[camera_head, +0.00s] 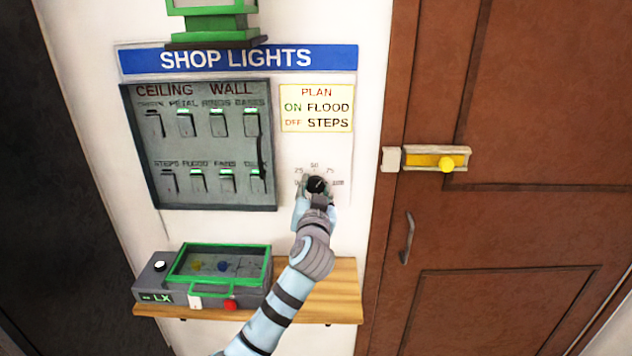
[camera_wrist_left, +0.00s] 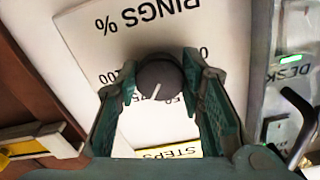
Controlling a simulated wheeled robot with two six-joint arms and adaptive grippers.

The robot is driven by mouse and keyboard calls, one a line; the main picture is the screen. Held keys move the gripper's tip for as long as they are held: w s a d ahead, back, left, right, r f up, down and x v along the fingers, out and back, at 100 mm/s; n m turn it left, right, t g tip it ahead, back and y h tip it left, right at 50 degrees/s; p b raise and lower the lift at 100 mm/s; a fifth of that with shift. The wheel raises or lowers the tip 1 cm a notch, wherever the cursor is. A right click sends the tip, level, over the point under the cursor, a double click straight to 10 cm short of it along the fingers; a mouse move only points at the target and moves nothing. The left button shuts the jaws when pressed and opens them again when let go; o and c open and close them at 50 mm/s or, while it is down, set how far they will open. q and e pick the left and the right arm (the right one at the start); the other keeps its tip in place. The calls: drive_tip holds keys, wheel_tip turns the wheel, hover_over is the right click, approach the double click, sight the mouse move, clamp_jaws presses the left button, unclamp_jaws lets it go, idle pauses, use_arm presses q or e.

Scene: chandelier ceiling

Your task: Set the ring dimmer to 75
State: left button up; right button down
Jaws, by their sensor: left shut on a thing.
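The ring dimmer is a small dark round knob (camera_head: 316,184) on the white wall panel, right of the switch board, with a scale around it marked 25, 50, 75 and 100. In the left wrist view the knob (camera_wrist_left: 158,84) appears upside down under a "RINGS %" label (camera_wrist_left: 150,18). Its white line slants, which in the head view is up and to the right, between about 50 and 75; the exact value is unclear. My left gripper (camera_head: 315,192) is shut on the knob, with one finger on each side (camera_wrist_left: 162,90). My right gripper is not in view.
A grey switch board (camera_head: 200,150) with several lit switches is left of the knob. A yellow plan note (camera_head: 316,108) is above it. A wooden shelf (camera_head: 340,300) below carries a green-framed box (camera_head: 220,268). A brown door (camera_head: 500,240) with a yellow latch (camera_head: 430,160) is at right.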

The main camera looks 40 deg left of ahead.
use_arm(q)
drive_tip(key=shift+r+m+p, duration=0.15)
drive_tip(key=shift+m+p, duration=0.5)
drive_tip(key=shift+m, duration=0.45)
drive_tip(key=o, duration=1.2)
drive_tip(key=shift+c, duration=0.2)
drive_tip(key=v, duration=1.2)
